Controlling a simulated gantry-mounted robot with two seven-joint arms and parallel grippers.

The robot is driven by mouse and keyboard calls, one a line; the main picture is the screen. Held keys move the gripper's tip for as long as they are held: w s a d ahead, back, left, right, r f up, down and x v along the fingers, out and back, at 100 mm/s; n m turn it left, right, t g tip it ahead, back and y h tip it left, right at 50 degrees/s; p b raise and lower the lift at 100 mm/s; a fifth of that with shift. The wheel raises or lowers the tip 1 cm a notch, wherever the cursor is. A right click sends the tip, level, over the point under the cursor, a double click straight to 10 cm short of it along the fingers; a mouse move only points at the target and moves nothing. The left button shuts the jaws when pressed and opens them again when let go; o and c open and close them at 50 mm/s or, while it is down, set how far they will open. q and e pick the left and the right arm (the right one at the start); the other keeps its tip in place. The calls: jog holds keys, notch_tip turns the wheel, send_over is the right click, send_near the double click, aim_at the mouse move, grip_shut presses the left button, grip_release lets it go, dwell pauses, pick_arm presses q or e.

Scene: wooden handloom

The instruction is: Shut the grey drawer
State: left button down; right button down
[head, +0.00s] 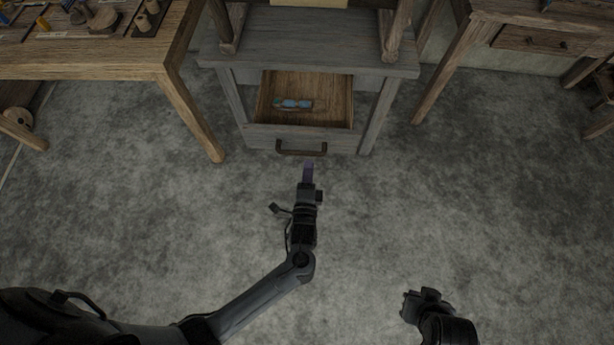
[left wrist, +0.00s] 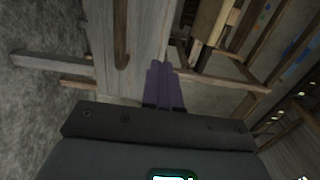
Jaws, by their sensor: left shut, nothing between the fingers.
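The grey drawer (head: 262,134) stands pulled out of the small grey wooden cabinet, with its brown inside showing. Its front has a dark bar handle (head: 301,152). My left gripper (head: 309,164) is shut and empty, with its purple fingers just in front of the drawer front, a little right of the handle's middle. In the left wrist view the shut fingers (left wrist: 165,85) point toward the grey front (left wrist: 148,40), and the handle (left wrist: 120,35) lies left of them. I cannot tell whether they touch the front. My right gripper (head: 413,304) is low at the right, far from the drawer; its fingers are unclear.
A blue item (head: 293,104) lies in the drawer. A wooden table (head: 130,60) with small tools stands at the left. A wooden desk (head: 490,15) stands at the right. The grey floor (head: 180,220) in front of the cabinet is clear.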

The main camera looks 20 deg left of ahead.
aim_at(311, 133)
pick_arm(q)
jog(key=b+x, duration=0.3)
jog(key=x, duration=0.5)
jog(key=shift+w+a+f, duration=0.1)
jog(key=shift+w, duration=0.1)
jog(key=shift+w+a, duration=0.2)
jog(key=shift+w, duration=0.35)
